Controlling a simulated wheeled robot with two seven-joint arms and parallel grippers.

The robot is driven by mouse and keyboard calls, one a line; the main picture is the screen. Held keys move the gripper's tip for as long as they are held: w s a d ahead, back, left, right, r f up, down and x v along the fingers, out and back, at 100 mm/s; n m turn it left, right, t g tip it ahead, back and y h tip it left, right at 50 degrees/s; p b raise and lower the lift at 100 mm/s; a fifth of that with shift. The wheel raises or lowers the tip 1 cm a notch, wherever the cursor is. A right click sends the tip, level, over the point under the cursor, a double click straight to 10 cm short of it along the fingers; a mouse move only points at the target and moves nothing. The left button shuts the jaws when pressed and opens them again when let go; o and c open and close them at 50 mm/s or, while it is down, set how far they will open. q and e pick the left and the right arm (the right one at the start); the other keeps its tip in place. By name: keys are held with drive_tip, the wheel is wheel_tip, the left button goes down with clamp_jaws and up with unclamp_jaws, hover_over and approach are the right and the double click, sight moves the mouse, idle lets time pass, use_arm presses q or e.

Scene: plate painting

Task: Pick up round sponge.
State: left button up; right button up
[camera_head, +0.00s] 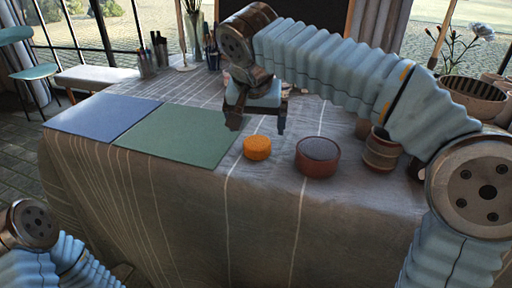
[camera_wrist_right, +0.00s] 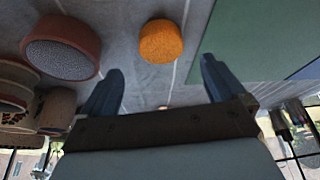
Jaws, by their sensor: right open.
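The round sponge (camera_head: 257,148) is a small orange disc lying flat on the cloth-covered table, between the green mat and a reddish-brown bowl. It also shows in the right wrist view (camera_wrist_right: 161,41), beyond the gap between my fingers. My right gripper (camera_head: 258,127) is open and empty above the table, close to the sponge and just behind it in the head view. In the right wrist view its two fingers (camera_wrist_right: 162,85) are spread apart with nothing between them. Of my left arm, only links show at the lower left; its gripper is not visible.
The reddish-brown bowl (camera_head: 318,167) with a dark grey filling stands right of the sponge. Pots (camera_head: 381,155) stand further right. A green mat (camera_head: 190,139) and a blue mat (camera_head: 100,116) lie to the left. The cloth in front of the sponge is clear.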

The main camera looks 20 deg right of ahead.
sight(257, 140)
drive_tip(key=x, duration=0.8)
drive_tip(key=shift+w+r+b, duration=0.1)
drive_tip(key=shift+w+b, duration=0.05)
drive_tip(key=shift+b, duration=0.15)
drive_tip(key=shift+a, duration=0.1)
drive_tip(key=c, duration=1)
drive_tip(key=shift+c, duration=0.2)
drive_tip(key=shift+r, duration=0.2)
drive_tip(key=shift+r, duration=0.3)
wheel_tip(257, 140, up, 3)
drive_tip(key=shift+p, duration=0.35)
drive_tip(key=s+r, duration=0.9)
drive_tip(key=s, duration=0.5)
